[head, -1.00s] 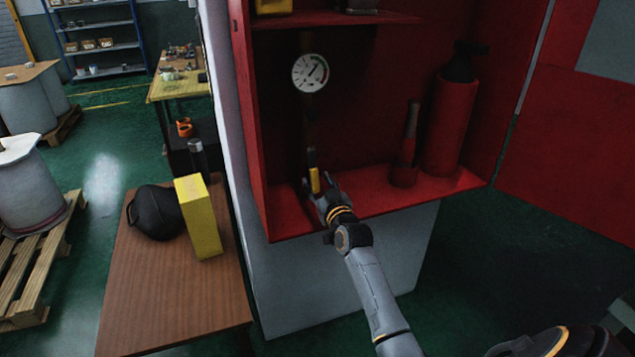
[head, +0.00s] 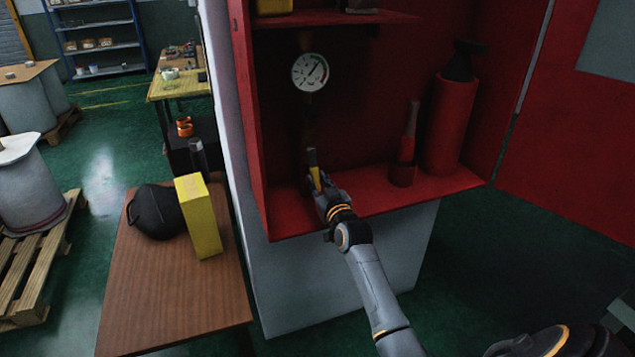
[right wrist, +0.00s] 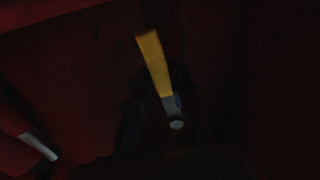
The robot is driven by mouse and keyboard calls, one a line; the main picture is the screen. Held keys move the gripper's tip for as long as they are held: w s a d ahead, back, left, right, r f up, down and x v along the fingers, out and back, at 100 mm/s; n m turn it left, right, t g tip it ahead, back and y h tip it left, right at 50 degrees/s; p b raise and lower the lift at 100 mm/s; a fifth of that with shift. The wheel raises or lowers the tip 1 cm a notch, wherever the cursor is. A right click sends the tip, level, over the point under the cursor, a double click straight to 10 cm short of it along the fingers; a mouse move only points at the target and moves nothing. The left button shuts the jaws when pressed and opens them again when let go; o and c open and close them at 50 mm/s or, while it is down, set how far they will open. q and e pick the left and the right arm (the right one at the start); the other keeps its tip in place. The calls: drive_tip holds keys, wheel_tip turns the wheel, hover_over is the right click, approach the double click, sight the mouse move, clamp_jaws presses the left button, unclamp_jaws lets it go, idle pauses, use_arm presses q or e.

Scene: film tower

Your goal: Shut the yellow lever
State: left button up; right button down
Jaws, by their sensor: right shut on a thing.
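The yellow lever (head: 315,178) is low inside the red cabinet, below a round white gauge (head: 310,72) on a dark vertical pipe. My right gripper (head: 322,188) is at the lever's lower part, just above the cabinet floor, and is shut on it. In the right wrist view the lever (right wrist: 154,65) is a yellow bar with a grey part and a pale round end between the dark fingers (right wrist: 163,112). That view is very dark and the finger contact is hard to make out. My left gripper is not in view.
The red cabinet (head: 290,222) also holds a red extinguisher (head: 451,125) and a red-handled tool (head: 408,145) to the right. Its door (head: 570,150) stands open. A wooden table (head: 155,290) at left bears a yellow box (head: 199,218) and a black mask (head: 155,212).

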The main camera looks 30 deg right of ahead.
drive_tip(key=d+n, duration=0.2)
drive_tip(key=r+n+p, duration=0.1)
drive_tip(key=n, duration=0.1)
drive_tip(key=shift+s+d, duration=0.35)
drive_tip(key=shift+d, duration=0.05)
drive_tip(key=s+d+r+n+p, duration=0.1)
drive_tip(key=d+r+n+p, duration=0.3)
drive_tip(key=r+n, duration=0.3)
drive_tip(key=shift+d+r+n+p, duration=0.25)
drive_tip(key=shift+n+p, duration=0.35)
drive_tip(key=shift+n, duration=2.3)
drive_tip(key=c, duration=1.2)
unclamp_jaws()
drive_tip(key=shift+o, duration=0.2)
drive_tip(key=v, duration=1.2)
